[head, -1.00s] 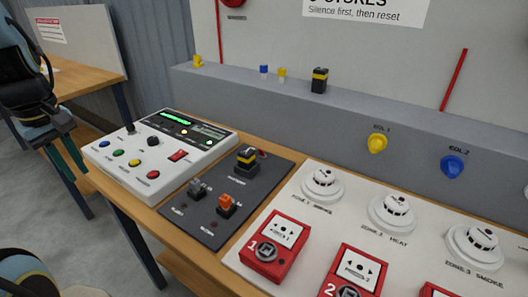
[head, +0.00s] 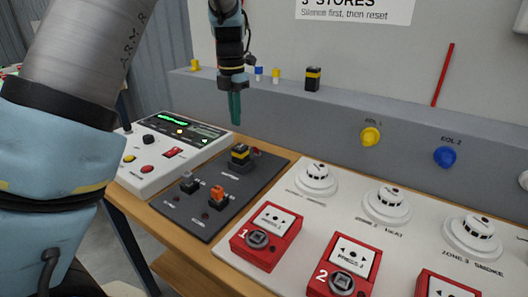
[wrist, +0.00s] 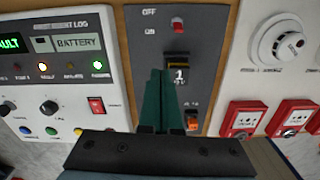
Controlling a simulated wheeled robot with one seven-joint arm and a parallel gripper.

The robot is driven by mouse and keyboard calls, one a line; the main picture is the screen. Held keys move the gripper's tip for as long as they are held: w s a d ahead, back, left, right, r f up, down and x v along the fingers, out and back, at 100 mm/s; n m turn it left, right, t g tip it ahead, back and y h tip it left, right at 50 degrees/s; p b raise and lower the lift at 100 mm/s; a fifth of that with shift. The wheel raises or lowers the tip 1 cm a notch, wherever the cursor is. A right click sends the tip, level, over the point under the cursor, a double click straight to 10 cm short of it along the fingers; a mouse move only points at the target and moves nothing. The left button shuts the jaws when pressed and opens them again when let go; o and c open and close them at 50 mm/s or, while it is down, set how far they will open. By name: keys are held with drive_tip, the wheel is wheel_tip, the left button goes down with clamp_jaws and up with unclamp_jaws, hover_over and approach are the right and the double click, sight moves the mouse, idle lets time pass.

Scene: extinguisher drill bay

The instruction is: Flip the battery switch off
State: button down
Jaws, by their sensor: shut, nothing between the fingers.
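My gripper (head: 235,121) hangs fingers down above the far part of the dark panel, shut and empty. In the wrist view its green fingers (wrist: 161,76) overlap the near side of the block and sit short of the red toggle, apart from it.
A white control unit (head: 160,178) with buttons stands left of the dark panel. An orange-topped part (head: 218,195) stands nearer. Smoke detectors (head: 316,178) and red call points (head: 266,236) are to the right. A grey ledge (head: 300,105) runs behind.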

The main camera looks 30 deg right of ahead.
sight(256, 150)
drive_tip(key=shift+n, duration=0.6)
drive_tip(key=d, duration=0.1)
drive_tip(key=s+d, duration=0.1)
drive_tip(key=d, duration=0.1)
drive_tip(key=shift+s+d, duration=0.3)
drive_tip(key=shift+d, duration=0.1)
wheel_tip(256, 150, down, 10)
drive_tip(key=shift+p, duration=1)
